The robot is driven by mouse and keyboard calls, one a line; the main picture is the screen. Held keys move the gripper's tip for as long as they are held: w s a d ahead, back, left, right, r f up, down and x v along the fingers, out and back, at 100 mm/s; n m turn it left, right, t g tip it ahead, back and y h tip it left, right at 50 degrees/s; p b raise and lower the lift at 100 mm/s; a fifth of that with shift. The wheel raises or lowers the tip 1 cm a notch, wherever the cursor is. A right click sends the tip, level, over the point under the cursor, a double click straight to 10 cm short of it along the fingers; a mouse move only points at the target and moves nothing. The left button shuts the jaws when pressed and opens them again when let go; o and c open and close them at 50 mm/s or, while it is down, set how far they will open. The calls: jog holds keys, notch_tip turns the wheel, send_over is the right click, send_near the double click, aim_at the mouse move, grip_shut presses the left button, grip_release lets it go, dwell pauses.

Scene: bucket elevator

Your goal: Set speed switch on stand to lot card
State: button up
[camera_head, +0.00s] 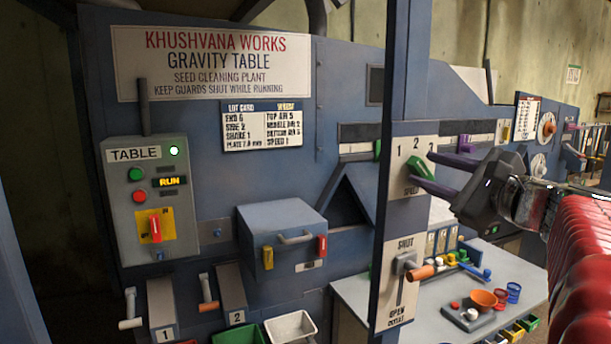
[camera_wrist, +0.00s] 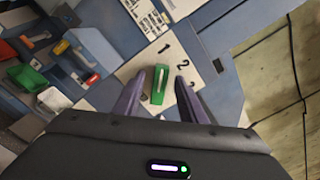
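The speed switch is a green knob (camera_head: 419,166) on a white plate marked 1, 2, 3 (camera_head: 415,146) on the blue stand. In the wrist view the green knob (camera_wrist: 160,85) has a pale stripe, which runs up roughly toward the 1; its exact setting is hard to tell. My gripper (camera_head: 424,170) is at the knob from the right. In the wrist view its purple fingers (camera_wrist: 159,82) stand open on either side of the knob, with a visible gap. The lot card (camera_head: 264,126) on the blue panel shows SPEED 1.
Below the switch, the stand carries a SHUT/OPEN outlet lever with an orange handle (camera_head: 419,272). A TABLE control box (camera_head: 151,200) with a lit RUN display is at the left. A bench (camera_head: 365,290) with cups and bins is behind the stand.

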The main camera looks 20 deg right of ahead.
jog(key=s, duration=1.1)
jog(key=shift+s+d, duration=0.15)
jog(key=shift+s, duration=0.25)
